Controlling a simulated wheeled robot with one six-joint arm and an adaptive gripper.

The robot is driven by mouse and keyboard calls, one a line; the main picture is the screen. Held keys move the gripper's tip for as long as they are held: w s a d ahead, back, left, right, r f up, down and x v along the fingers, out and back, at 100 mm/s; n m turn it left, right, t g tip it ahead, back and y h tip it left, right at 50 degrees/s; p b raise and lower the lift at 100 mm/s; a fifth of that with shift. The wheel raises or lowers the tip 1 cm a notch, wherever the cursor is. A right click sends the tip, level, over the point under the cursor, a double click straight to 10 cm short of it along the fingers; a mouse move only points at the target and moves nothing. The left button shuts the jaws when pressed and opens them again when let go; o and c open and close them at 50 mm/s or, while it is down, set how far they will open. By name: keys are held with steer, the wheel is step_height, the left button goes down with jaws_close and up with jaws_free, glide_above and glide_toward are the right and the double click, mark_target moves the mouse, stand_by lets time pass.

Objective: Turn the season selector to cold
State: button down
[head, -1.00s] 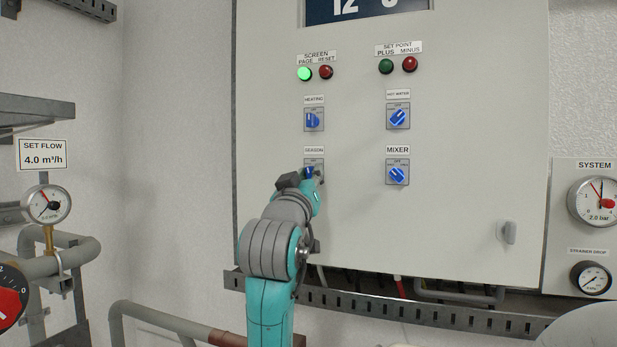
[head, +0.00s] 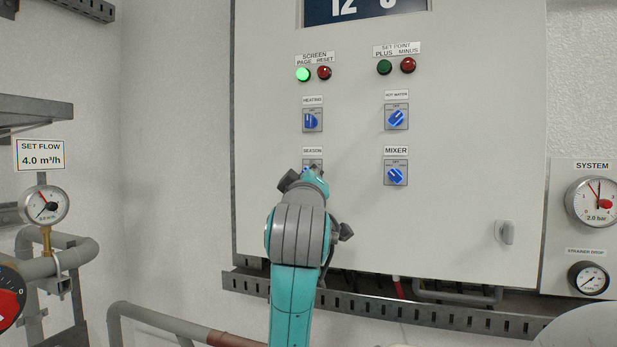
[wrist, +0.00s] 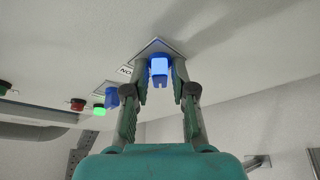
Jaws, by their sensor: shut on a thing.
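The season selector is a blue knob on a small grey plate, under the SEASON label (head: 312,151) on the cabinet. In the head view my arm's end hides most of it; only the top of its plate (head: 312,163) shows clearly. In the wrist view the blue knob (wrist: 160,68) sits between the two fingertips of my gripper (wrist: 161,75). The gripper is shut on the knob, one finger at each side. Which position the knob points to cannot be read.
The heating selector (head: 311,121) is just above, with the hot water selector (head: 396,118) and mixer selector (head: 396,175) to the right. A lit green button (head: 303,74) and a red one (head: 324,72) are higher up. A slotted rail (head: 400,312) runs below the cabinet.

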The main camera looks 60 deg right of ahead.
stand_by(0.3)
steer(key=c, duration=1.1)
jaws_free()
steer(key=shift+c, duration=0.2)
steer(key=v, duration=0.7)
steer(key=shift+a, duration=0.2)
steer(key=shift+f, duration=0.15)
